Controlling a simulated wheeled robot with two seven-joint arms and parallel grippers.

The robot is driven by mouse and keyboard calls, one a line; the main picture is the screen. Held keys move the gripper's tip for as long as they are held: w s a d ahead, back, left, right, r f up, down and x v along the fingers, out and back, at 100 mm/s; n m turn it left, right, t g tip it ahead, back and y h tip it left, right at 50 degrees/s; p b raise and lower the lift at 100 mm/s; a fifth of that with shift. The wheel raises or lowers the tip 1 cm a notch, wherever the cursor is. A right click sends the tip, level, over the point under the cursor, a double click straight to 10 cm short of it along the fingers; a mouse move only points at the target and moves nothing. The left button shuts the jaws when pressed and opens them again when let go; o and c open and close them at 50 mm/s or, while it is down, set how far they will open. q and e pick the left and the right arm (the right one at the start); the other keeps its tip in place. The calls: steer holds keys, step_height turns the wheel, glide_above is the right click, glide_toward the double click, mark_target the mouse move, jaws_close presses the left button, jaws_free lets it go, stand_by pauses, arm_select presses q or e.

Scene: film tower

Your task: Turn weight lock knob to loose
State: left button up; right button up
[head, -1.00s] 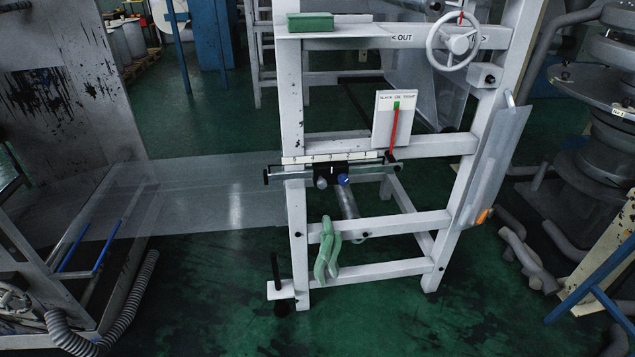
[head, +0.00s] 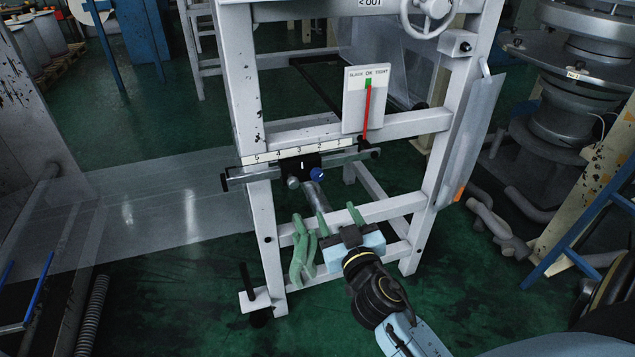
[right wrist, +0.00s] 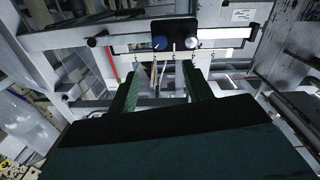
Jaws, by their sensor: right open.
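A dark sliding block (head: 308,163) sits on the scale bar (head: 298,153) low on the white frame. On its front are a blue knob (head: 318,174) with a pale mark and a plain grey knob (head: 293,182). In the right wrist view the blue knob (right wrist: 159,43) and grey knob (right wrist: 191,43) show side by side. My right gripper (head: 338,214) is open and empty, its two green fingers pointing up toward the knobs from below. The fingers (right wrist: 162,72) are apart from both knobs. The grey weight cylinder (head: 314,196) hangs behind. My left gripper is out of view.
Green gloves (head: 302,251) hang on the lower rail (head: 385,208) just left of my right gripper. A tension gauge board (head: 366,100) with a red pointer stands above the bar. A handwheel (head: 427,14) is at the top right.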

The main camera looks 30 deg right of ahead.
mark_target(318, 177)
steer(key=x, duration=1.2)
steer(key=shift+w+d, duration=0.1)
steer(key=shift+w, duration=0.05)
steer(key=shift+c, duration=0.2)
steer(key=c, duration=0.9)
